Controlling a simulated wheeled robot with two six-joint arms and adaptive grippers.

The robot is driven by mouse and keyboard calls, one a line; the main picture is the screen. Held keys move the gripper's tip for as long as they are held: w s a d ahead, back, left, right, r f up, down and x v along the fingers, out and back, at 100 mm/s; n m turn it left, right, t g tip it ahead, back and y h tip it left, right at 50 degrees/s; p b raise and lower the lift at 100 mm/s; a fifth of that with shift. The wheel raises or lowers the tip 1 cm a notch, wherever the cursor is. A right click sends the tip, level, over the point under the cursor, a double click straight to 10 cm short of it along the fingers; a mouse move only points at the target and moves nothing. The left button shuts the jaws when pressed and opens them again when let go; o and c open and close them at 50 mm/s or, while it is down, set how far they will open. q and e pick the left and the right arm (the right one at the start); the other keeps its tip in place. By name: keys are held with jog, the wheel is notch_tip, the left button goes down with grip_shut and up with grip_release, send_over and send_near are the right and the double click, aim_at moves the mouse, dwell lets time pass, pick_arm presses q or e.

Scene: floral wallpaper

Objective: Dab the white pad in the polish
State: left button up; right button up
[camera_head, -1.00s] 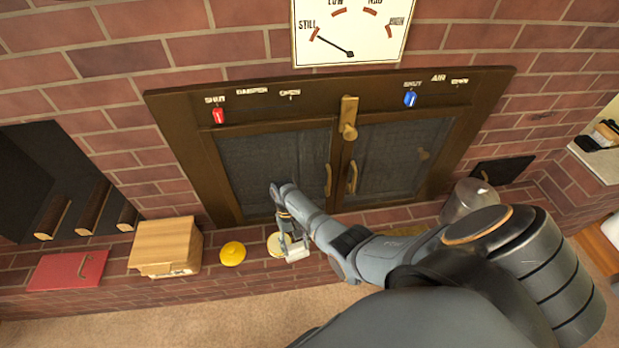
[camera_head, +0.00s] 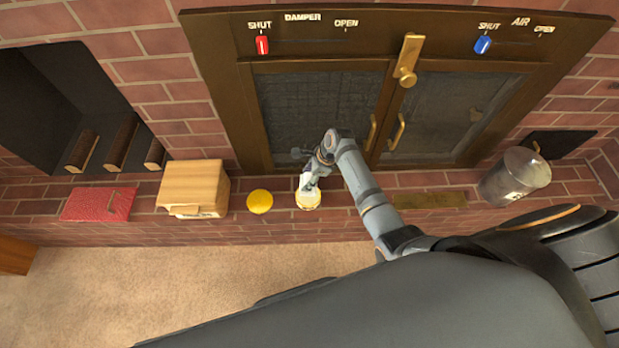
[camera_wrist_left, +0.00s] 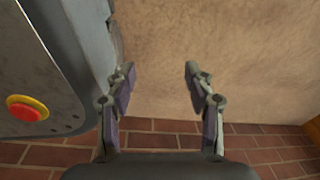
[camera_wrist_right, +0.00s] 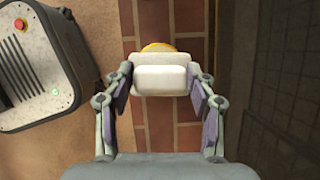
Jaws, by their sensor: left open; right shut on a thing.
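The white pad (camera_wrist_right: 160,78) is a pale block between the fingers of my right gripper (camera_wrist_right: 160,82), which is shut on it. In the head view my right gripper (camera_head: 310,184) points down at a small round tin of pale polish (camera_head: 309,203) on the brick ledge. The pad is over or at the tin; whether it touches the polish I cannot tell. My left gripper (camera_wrist_left: 160,70) is open and empty above carpet and brick, outside the head view.
A yellow round lid (camera_head: 260,201) lies left of the tin. Farther left are a wooden box (camera_head: 192,187) and a red book-like item (camera_head: 98,204). The stove doors (camera_head: 325,105) stand close behind. A metal bucket (camera_head: 515,175) is at right.

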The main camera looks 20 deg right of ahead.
pick_arm(q)
jog(key=w+b, duration=0.6)
jog(key=w, duration=0.4)
pick_arm(e)
notch_tip(320, 180, down, 4)
jog(key=shift+f, duration=0.15)
jog(key=shift+f+b, duration=0.75)
jog(key=shift+b, duration=0.25)
pick_arm(q)
jog(key=w+d+r, duration=0.2)
jog(key=w+r, duration=0.3)
jog(key=r, duration=0.2)
jog(key=shift+d+r+t, duration=0.2)
jog(key=shift+d+t, duration=0.1)
jog(key=shift+f, duration=0.1)
pick_arm(e)
jog(key=shift+f, duration=0.45)
pick_arm(q)
jog(key=shift+r+p, duration=0.4)
jog(key=shift+r, duration=0.15)
pick_arm(e)
jog(key=shift+s+f, duration=0.1)
dwell(0.8)
